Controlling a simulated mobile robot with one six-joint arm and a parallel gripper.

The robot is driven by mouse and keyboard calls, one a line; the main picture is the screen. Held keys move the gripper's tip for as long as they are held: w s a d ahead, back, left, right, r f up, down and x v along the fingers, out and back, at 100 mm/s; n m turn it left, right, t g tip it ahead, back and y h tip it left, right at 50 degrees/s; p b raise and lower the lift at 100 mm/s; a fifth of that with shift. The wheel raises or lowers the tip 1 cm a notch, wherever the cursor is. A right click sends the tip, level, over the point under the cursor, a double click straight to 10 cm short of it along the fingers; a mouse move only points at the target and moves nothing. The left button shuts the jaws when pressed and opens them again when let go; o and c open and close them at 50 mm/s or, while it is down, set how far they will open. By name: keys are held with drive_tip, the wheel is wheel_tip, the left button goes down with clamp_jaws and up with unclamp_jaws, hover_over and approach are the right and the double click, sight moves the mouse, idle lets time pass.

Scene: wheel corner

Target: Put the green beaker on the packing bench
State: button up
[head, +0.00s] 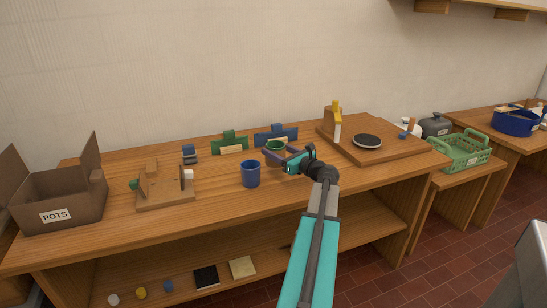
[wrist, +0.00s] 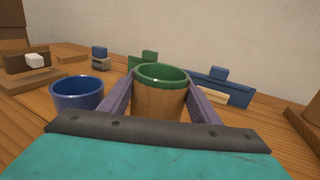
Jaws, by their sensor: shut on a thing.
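The green beaker (head: 276,146), with a green rim and inside and a tan outer wall in the wrist view (wrist: 160,92), is between the two purple fingers of my gripper (head: 283,155). The gripper is shut on it. The beaker looks upright, over the middle of the long wooden bench (head: 225,199); I cannot tell whether its base touches the top. A blue beaker (head: 250,174) stands just left of my gripper, and it also shows in the wrist view (wrist: 77,92). No label shows which bench is the packing bench.
A box marked POTS (head: 58,196) and a wooden fixture (head: 166,192) stand at left. Green (head: 230,144) and blue (head: 276,136) holders stand behind the beaker. A board with a dark disc (head: 367,141) is at right. A green crate (head: 459,151) sits on a lower table (head: 477,171).

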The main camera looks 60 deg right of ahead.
drive_tip(key=shift+x, duration=0.85)
drive_tip(key=shift+d, duration=0.1)
drive_tip(key=shift+f, duration=0.2)
drive_tip(key=shift+f, duration=1.6)
drive_tip(key=shift+f, duration=0.2)
drive_tip(key=o, duration=1.3)
drive_tip(key=shift+r, duration=0.15)
